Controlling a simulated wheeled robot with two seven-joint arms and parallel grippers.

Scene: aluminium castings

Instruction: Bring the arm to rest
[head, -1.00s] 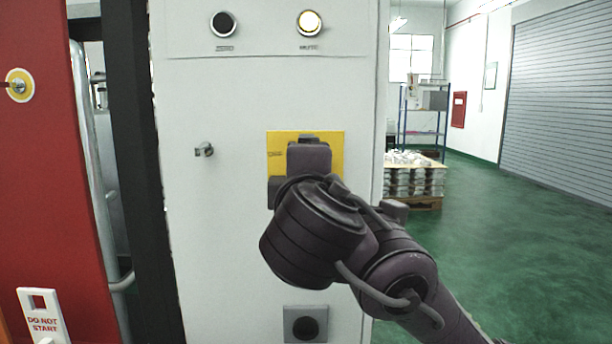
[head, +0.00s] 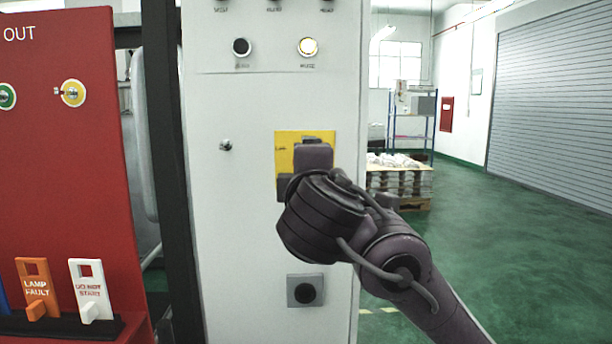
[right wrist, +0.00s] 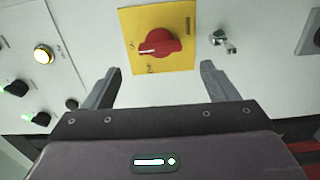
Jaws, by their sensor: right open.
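My right arm reaches in from the lower right in the head view, and its gripper (head: 312,160) is in front of the yellow plate (head: 284,150) on the grey cabinet. The arm hides most of that plate and the fingers. In the right wrist view the gripper (right wrist: 162,70) is open, with its two fingers apart and nothing between them. Ahead of the fingers is a red rotary switch (right wrist: 158,42) on the yellow plate (right wrist: 135,22), apart from the fingers. My left gripper is not in view.
The grey cabinet (head: 235,220) carries a lit button (head: 308,47), a small key-like fitting (head: 226,146) and a black round socket (head: 305,293). A red board (head: 60,190) with hanging tags (head: 90,285) stands left. Open green floor (head: 500,260) lies right, with a loaded pallet (head: 400,185) behind.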

